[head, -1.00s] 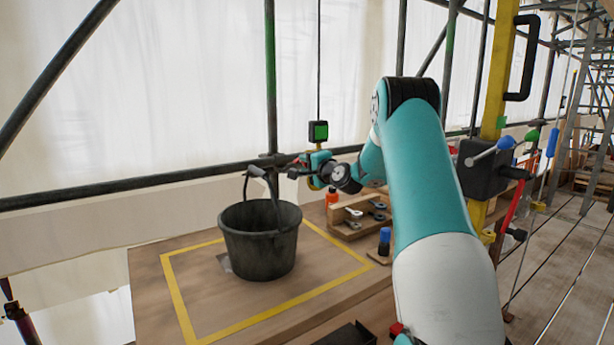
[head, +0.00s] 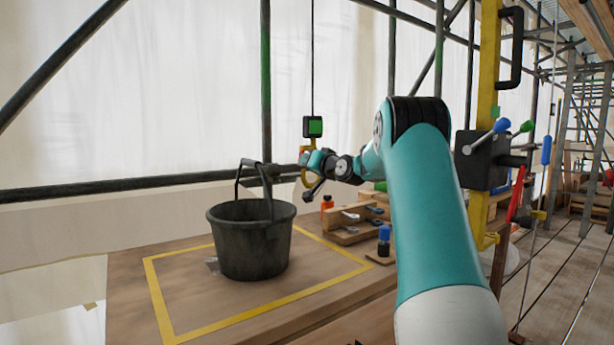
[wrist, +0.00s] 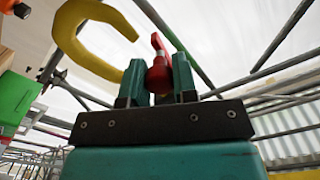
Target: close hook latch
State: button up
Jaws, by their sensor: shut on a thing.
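The yellow hook (head: 304,176) hangs below a black-and-green block (head: 313,127) on a cable. In the wrist view the hook's curved end (wrist: 70,32) is at the upper left. A red latch piece (wrist: 158,72) stands between the teal fingers of my gripper (wrist: 158,88), which is shut on it. In the head view my gripper (head: 310,163) is at the hook and partly covers it. The contact between latch and hook tip cannot be made out.
A black bucket (head: 248,240) with its handle raised stands left of the hook, inside a yellow outline on the wooden table (head: 140,305). A wooden tool rack (head: 345,230) is behind right. A yellow post with a lever box (head: 480,158) stands at the right.

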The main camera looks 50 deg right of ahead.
jog(key=shift+s+d+f+n+b, duration=0.1)
jog(key=shift+d+n+b, duration=0.15)
jog(key=shift+n+b, duration=0.4)
jog(key=shift+d+f+n+b, duration=0.1)
jog(key=shift+d+n+b, duration=0.1)
jog(key=shift+n+b, duration=0.4)
jog(key=shift+r, duration=0.1)
jog(key=o, duration=0.9)
jog(key=b+v, duration=0.2)
jog(key=v, duration=1.5)
jog(key=shift+s+d, duration=0.1)
jog(key=shift+s, duration=0.15)
